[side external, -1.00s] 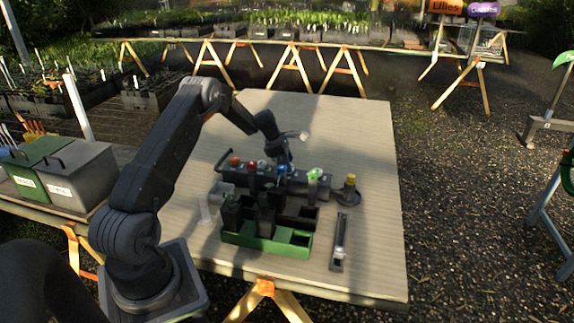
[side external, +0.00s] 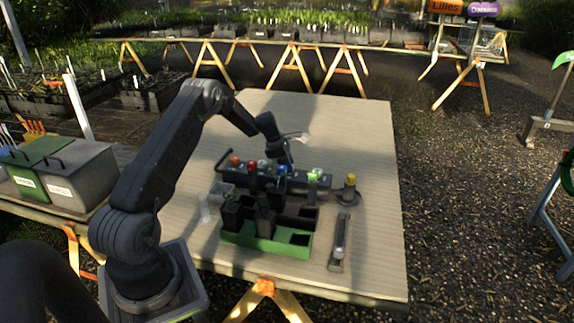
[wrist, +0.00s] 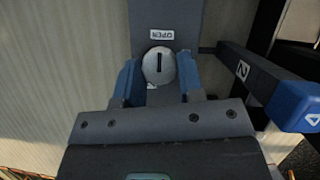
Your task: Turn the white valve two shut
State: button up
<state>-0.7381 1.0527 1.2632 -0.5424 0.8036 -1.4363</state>
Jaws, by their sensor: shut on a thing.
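The white valve (wrist: 158,66) is a round knob on a dark panel in the wrist view. A dark slot on its face points up toward a label reading OPEN (wrist: 161,34). My gripper (wrist: 157,80) has its two blue-padded fingers on either side of the knob and is shut on it. In the side external view my gripper (side external: 285,160) is low over the back of the dark row of controls, and its fingertips and the grip are hard to make out there.
A dark bar marked 2 (wrist: 242,70) and a blue block (wrist: 297,107) stand right of the valve. A red knob (side external: 252,167) and a green one (side external: 314,174) stand along the row. A green tray (side external: 262,243) lies in front.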

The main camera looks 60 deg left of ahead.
jog(key=shift+m, duration=0.3)
jog(key=m+g, duration=0.1)
jog(key=m, duration=0.2)
jog(key=m+g+h, duration=0.1)
jog(key=m, duration=0.2)
jog(key=shift+w+a, duration=0.15)
jog(key=shift+w, duration=0.05)
jog(key=m+g, duration=0.1)
jog(key=m, duration=0.2)
jog(key=m+g, duration=0.1)
jog(key=m, duration=0.1)
jog(key=shift+w+m+h, duration=0.15)
jog(key=shift+m+h, duration=0.25)
jog(key=shift+m+g, duration=0.4)
jog(key=shift+m, duration=0.2)
jog(key=o, duration=0.9)
